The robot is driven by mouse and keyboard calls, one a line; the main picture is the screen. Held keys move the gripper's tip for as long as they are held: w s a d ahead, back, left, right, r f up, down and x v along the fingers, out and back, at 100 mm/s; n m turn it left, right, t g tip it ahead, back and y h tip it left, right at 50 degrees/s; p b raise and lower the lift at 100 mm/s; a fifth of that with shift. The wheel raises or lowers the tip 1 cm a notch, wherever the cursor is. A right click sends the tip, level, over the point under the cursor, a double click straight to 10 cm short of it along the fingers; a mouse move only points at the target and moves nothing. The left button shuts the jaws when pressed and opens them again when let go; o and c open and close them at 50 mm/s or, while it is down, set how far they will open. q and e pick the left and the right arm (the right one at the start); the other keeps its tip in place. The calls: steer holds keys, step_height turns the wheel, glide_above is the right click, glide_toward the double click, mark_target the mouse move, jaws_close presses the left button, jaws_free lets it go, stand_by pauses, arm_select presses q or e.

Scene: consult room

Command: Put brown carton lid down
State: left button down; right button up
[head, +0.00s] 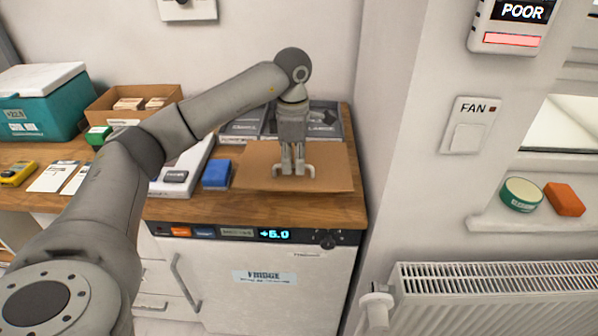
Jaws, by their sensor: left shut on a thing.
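The brown carton lid (325,165) is a flat cardboard sheet over the right end of the wooden counter, above the fridge. My left gripper (293,170) points straight down at the middle of the lid and is shut on it. The lid's front edge hangs close above the counter top; I cannot tell whether it touches the wood. An open brown carton (133,103) with small boxes inside stands farther left on the counter. My right gripper is not in view.
Grey boxes (322,122) lie behind the lid. A blue block (216,174) and a white tray (186,165) lie just left of it. A teal cool box (40,100) stands at the far left. The wall (385,120) rises close on the right.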

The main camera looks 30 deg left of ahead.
mark_target(299, 176)
arm_select(q)
steer(key=shift+w+d+f, duration=0.2)
steer(key=shift+w+f, duration=0.3)
steer(key=shift+f, duration=0.1)
steer(key=f, duration=0.1)
steer(key=f+p, duration=0.1)
steer(key=f, duration=0.1)
steer(key=shift+w+d, duration=0.2)
steer(key=shift+f, duration=0.3)
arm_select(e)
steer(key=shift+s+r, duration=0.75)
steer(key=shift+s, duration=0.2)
arm_select(q)
steer(key=c, duration=1.6)
jaws_free()
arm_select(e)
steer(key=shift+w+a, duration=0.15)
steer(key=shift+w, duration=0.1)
arm_select(q)
step_height(299, 176, up, 12)
steer(key=b, duration=0.1)
steer(key=shift+b, duration=0.35)
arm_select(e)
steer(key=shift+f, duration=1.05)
